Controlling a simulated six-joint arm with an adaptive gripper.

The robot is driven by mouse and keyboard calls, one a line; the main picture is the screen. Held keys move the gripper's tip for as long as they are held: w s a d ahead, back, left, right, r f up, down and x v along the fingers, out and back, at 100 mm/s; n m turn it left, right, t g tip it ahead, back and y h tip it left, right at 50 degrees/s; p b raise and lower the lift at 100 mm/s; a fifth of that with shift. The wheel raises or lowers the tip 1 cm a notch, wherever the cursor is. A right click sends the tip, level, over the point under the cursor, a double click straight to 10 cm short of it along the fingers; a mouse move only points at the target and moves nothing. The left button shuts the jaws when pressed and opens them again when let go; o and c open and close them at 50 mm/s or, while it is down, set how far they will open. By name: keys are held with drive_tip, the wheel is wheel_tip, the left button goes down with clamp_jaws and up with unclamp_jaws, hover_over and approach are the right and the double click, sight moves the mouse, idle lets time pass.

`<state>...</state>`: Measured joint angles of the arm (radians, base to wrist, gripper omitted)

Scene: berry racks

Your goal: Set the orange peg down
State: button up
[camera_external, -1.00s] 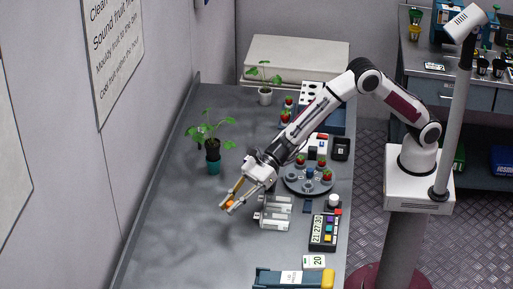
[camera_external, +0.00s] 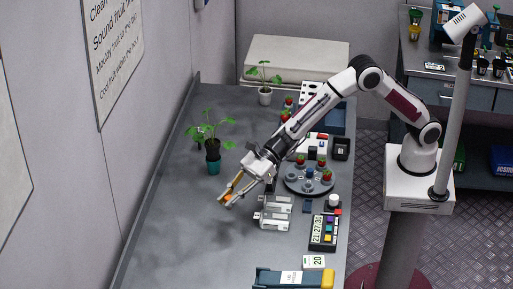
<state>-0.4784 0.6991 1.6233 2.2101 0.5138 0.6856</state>
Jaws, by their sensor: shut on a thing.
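The orange peg (camera_external: 228,196) is a small orange piece between the fingertips of my gripper (camera_external: 227,198). My gripper is shut on it and points down and to the left, over the bare grey bench top. I cannot tell from this view whether the peg touches the bench. Much of the peg is hidden by the fingers.
A potted plant (camera_external: 213,150) in a teal pot stands behind and left of my gripper. Grey metal brackets (camera_external: 273,212) stand to its right, with a round berry rack (camera_external: 308,182) beyond. The bench (camera_external: 185,235) is clear at the front left.

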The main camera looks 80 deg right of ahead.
drive_tip(key=d+m+t+h, duration=0.1)
drive_tip(key=d, duration=1.6)
drive_tip(key=shift+s+m, duration=0.3)
drive_tip(key=shift+s, duration=0.05)
drive_tip(key=shift+f, duration=0.1)
drive_tip(key=shift+f, duration=3.05)
drive_tip(key=shift+f, duration=1.85)
drive_tip(key=shift+f, duration=0.15)
